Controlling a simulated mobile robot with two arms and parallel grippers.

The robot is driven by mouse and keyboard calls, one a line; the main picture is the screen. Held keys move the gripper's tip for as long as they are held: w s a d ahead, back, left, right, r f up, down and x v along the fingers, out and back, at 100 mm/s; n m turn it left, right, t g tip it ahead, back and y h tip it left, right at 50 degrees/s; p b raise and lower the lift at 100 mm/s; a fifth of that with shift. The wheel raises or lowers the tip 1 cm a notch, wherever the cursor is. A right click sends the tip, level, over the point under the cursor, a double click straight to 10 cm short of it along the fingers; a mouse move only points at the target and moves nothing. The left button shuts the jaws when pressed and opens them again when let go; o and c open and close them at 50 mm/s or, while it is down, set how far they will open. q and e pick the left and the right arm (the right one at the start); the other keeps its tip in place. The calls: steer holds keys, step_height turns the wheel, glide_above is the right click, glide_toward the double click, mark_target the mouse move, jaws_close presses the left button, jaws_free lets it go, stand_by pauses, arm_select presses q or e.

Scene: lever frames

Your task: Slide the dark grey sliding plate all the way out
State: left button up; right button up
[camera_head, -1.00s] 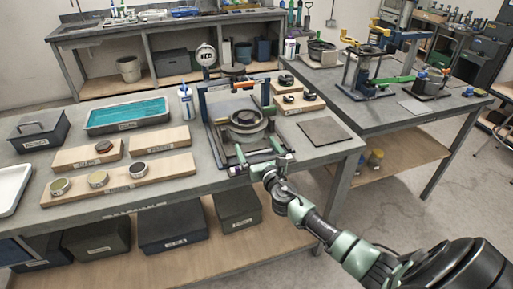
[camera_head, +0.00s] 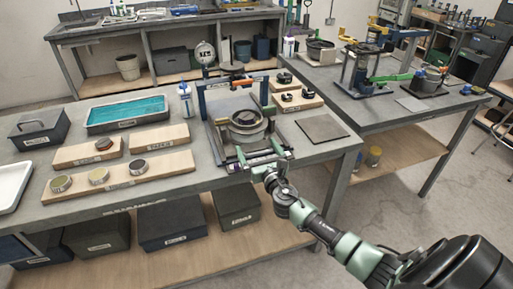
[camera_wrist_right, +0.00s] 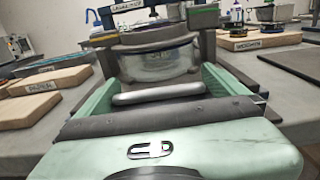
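The press-like fixture with blue uprights (camera_head: 207,106) stands on the near bench. A round metal pot (camera_head: 248,121) sits in it, and also shows in the right wrist view (camera_wrist_right: 158,64). The dark grey sliding plate appears to be low in the fixture, under the pot; its outline is hard to tell. A light grey bar (camera_wrist_right: 170,92) lies across the fixture's front, in front of the pot. My right gripper (camera_head: 259,155) is at the fixture's front edge, with its green fingers apart on either side of the bar. I cannot tell if they touch it. My left gripper is not in view.
A flat dark square plate (camera_head: 323,129) lies right of the fixture. A wooden block with small parts (camera_head: 297,101) is behind it. Wooden boards with tins (camera_head: 125,176) and a teal-filled tray (camera_head: 126,112) are to the left. The floor in front of the bench is clear.

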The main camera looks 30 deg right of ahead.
steer(key=shift+s, duration=0.1)
steer(key=v, duration=0.7)
steer(key=shift+s, duration=0.35)
